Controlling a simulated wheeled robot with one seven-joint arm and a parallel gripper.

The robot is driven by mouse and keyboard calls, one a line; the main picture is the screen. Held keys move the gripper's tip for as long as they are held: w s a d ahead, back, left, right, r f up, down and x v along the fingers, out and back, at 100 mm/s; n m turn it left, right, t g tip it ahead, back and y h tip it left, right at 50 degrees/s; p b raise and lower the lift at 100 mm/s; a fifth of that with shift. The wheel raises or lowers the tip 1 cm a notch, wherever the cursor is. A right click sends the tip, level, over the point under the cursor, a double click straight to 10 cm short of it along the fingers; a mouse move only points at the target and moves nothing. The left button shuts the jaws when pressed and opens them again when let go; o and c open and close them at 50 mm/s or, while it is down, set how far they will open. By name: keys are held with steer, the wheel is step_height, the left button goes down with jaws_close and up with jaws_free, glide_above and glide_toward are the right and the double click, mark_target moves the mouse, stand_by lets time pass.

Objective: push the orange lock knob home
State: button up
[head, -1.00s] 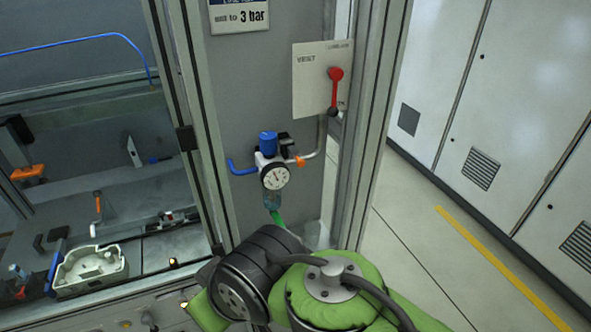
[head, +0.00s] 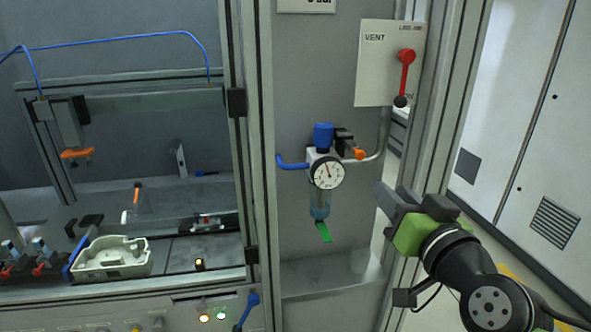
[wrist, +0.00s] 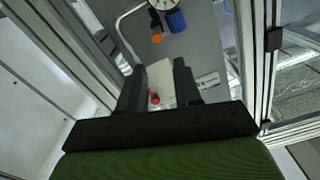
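The orange lock knob (head: 360,154) sits on the right side of the regulator unit, beside its black part and above the gauge's right edge. It also shows in the wrist view (wrist: 157,38), near the top and beyond the fingers. My gripper (head: 384,196) is to the right of and below the knob in the head view, apart from it. In the wrist view its two black fingers (wrist: 158,74) are spread with nothing held between them. Whether the knob is in or out is too small to tell.
The regulator has a blue knob (head: 323,136) and a round gauge (head: 327,173). A red vent lever (head: 406,72) is on a white plate (head: 375,60) above right. A frame post (head: 452,95) stands at the right. A light tray (head: 110,262) lies on the left bench.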

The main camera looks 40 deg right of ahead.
mark_target(361, 155)
steer(key=p+x, duration=0.3)
steer(key=x, duration=0.5)
steer(key=p+x, duration=0.4)
steer(key=x, duration=0.3)
steer(key=shift+w+d+r, duration=0.1)
steer(key=shift+d, duration=0.45)
steer(key=shift+c, duration=0.4)
jaws_close()
